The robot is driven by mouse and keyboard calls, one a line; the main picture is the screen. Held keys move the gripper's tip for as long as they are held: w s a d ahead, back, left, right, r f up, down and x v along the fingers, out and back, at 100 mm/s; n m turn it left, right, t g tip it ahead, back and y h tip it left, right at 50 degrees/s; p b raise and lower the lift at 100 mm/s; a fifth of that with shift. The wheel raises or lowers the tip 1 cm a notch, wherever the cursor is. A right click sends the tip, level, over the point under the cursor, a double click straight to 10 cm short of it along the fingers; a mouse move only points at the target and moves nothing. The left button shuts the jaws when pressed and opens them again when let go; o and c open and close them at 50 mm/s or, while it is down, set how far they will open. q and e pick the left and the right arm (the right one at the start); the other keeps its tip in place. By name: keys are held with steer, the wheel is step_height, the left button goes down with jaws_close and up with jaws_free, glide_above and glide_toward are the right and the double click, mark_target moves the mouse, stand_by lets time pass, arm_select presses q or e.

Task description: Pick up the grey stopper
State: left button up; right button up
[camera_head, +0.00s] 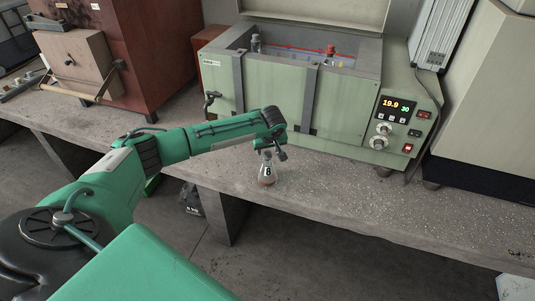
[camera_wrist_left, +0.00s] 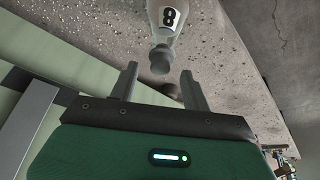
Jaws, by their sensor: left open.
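A small glass flask (camera_head: 267,172) labelled 8, with a little reddish content, stands upright near the front edge of the bench. The grey stopper (camera_wrist_left: 160,61) sits in the flask's neck in the left wrist view, where the labelled flask (camera_wrist_left: 167,22) also shows. My left gripper (camera_head: 279,152) is just above the flask in the head view. In the wrist view the left gripper (camera_wrist_left: 158,82) is open and empty, its two fingers apart, with the stopper just past the fingertips and roughly between them. My right gripper is not in view.
A green water bath (camera_head: 265,90) with a lit display stands behind the flask, holding a few vessels, one with a red top. A red-brown cabinet (camera_head: 150,45) stands at the left. The concrete bench (camera_head: 345,190) is clear to the right of the flask.

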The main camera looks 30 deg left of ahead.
arm_select(q)
steer(key=shift+x, duration=0.8)
steer(key=shift+c, duration=0.5)
jaws_close()
steer(key=shift+r, duration=0.1)
